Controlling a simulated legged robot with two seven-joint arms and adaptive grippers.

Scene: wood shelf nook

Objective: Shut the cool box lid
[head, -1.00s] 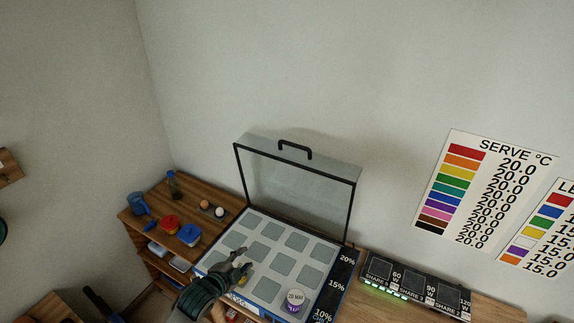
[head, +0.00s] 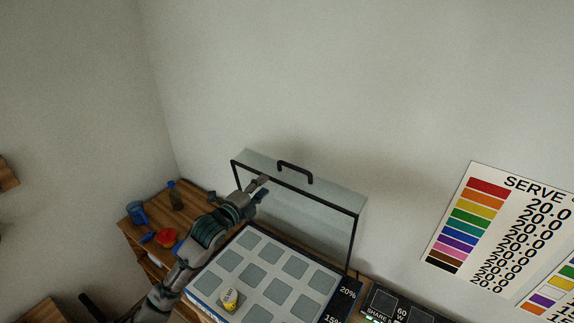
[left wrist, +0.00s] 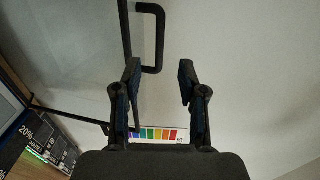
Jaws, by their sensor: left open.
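The cool box (head: 207,283) stands on the wood shelf with a pale tray of grey square pockets. Its lid (head: 300,198), clear with a black frame, stands open and upright at the back. A black handle (head: 296,172) is on the lid's top; it also shows in the left wrist view (left wrist: 158,40). My left gripper (head: 266,188) is open and empty, in front of the lid's upper left part. In the left wrist view its spread fingers (left wrist: 160,75) have the handle beyond them, not between them. I cannot tell whether it touches the lid. My right gripper is out of view.
A yellow-labelled pot (head: 230,299) sits in the tray's front left. On the shelf at left are a blue mug (head: 137,213), a dark bottle (head: 176,195) and a red tub (head: 167,237). Dark panels (head: 382,303) lie right of the box. Colour charts hang on the wall.

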